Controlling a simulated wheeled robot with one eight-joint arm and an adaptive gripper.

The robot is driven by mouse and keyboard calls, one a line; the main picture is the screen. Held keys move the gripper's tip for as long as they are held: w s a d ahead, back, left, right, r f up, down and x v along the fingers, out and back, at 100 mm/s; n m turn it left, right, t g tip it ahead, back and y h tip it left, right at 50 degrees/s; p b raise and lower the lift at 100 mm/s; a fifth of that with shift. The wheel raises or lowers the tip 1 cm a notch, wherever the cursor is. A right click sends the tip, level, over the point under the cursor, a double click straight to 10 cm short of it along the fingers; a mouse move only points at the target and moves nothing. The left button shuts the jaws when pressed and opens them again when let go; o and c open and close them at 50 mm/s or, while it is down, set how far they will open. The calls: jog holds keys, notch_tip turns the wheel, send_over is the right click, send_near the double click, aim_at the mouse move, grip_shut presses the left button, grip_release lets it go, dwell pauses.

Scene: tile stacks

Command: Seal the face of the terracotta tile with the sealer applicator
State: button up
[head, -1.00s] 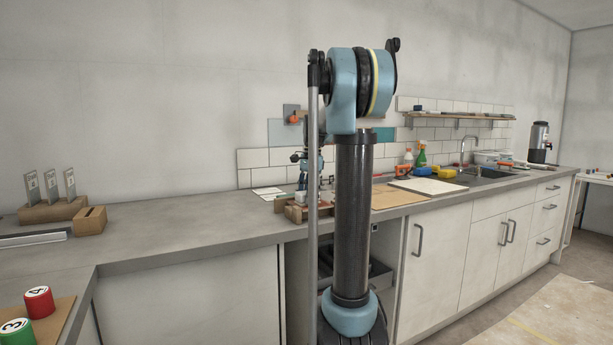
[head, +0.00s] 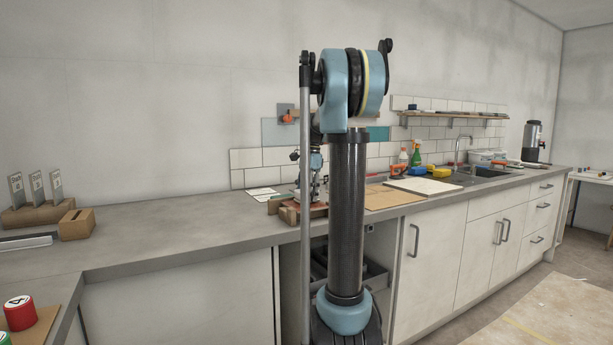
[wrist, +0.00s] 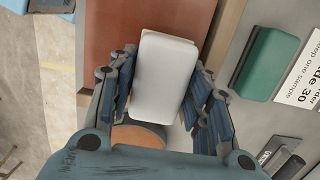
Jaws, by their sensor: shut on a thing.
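In the wrist view my gripper (wrist: 160,95) is shut on a white, round-cornered block (wrist: 166,75), which looks like the sealer applicator. A reddish-brown surface, apparently the terracotta tile (wrist: 112,38), lies beyond and to the left of the block. The block overlaps its right part, with a cream piece (wrist: 184,17) showing behind it. I cannot tell whether block and tile touch. In the head view my gripper (head: 313,185) is over the wooden frame (head: 288,212) on the counter, partly hidden by my arm; block and tile are not clear there.
An orange-brown round thing (wrist: 138,136) shows below the block. A board (head: 393,198), bottles and sponges stand to the right on the counter (head: 180,225). Its left stretch is mostly clear.

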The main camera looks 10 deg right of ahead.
aim_at(303, 189)
jog(key=shift+s+r, duration=0.1)
jog(key=shift+r, duration=3.8)
jog(key=o, duration=0.7)
jog(key=c, duration=0.4)
jog(key=shift+a, duration=0.2)
jog(key=shift+c, duration=0.2)
jog(key=shift+a, duration=0.65)
